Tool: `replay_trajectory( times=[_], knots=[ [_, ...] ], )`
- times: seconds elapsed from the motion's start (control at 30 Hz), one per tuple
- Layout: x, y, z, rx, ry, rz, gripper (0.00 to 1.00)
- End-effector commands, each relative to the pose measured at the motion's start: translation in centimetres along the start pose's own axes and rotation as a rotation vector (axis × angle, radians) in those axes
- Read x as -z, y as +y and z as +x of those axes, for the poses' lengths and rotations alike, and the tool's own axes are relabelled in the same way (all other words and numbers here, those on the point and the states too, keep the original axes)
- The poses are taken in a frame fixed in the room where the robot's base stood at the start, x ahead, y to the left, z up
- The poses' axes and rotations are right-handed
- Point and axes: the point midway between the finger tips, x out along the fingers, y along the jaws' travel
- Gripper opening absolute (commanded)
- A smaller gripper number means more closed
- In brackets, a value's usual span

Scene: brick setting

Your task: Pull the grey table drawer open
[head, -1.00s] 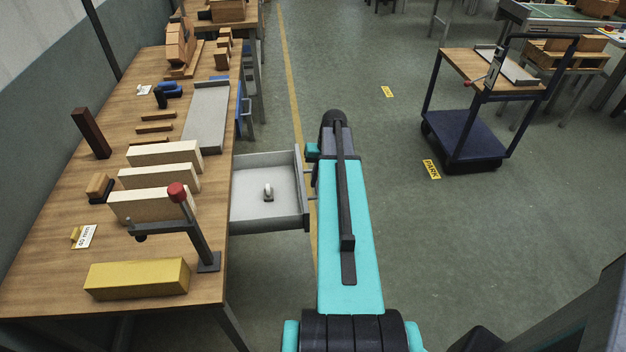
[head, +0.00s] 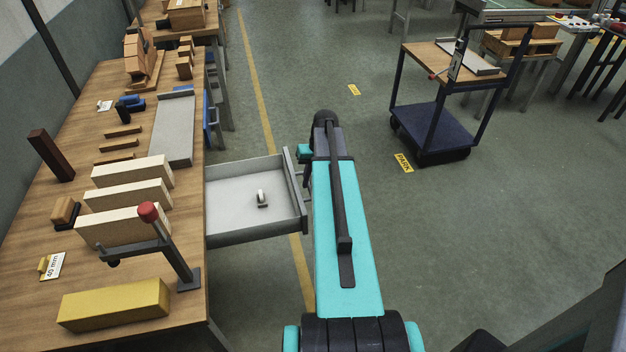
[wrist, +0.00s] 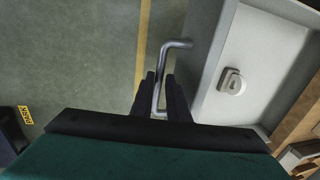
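The grey table drawer (head: 225,233) sticks well out from the right side of the wooden table (head: 40,290). A small metal and white item (head: 262,199) lies inside it, and it also shows in the wrist view (wrist: 232,82). The drawer's bar handle (wrist: 172,44) is on its outer front face. In the wrist view the dark fingers of my gripper (wrist: 163,95) stand on either side of the handle bar, which looks gripped between them. In the head view my arm hides most of the gripper and the handle.
The table top holds pale blocks (head: 128,195), a yellow block (head: 115,305), a red-knobbed clamp (head: 150,212) and a grey tray (head: 174,130). A blue trolley (head: 432,130) stands on the right. The floor between drawer and trolley is clear.

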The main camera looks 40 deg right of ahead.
Motion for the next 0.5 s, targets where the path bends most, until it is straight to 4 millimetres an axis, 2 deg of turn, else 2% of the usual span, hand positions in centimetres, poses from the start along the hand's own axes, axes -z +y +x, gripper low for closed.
replay_trajectory(
  times=[0.03,0.07,0.5],
  knots=[
    [0.0,-0.1,-0.02,0.0,-0.001,-0.001,0.24],
    [-0.03,-0.12,-0.01,0.0,-0.002,-0.002,0.29],
    [-0.18,-0.12,-0.1,-0.001,-0.007,-0.002,0.29]
  ],
)
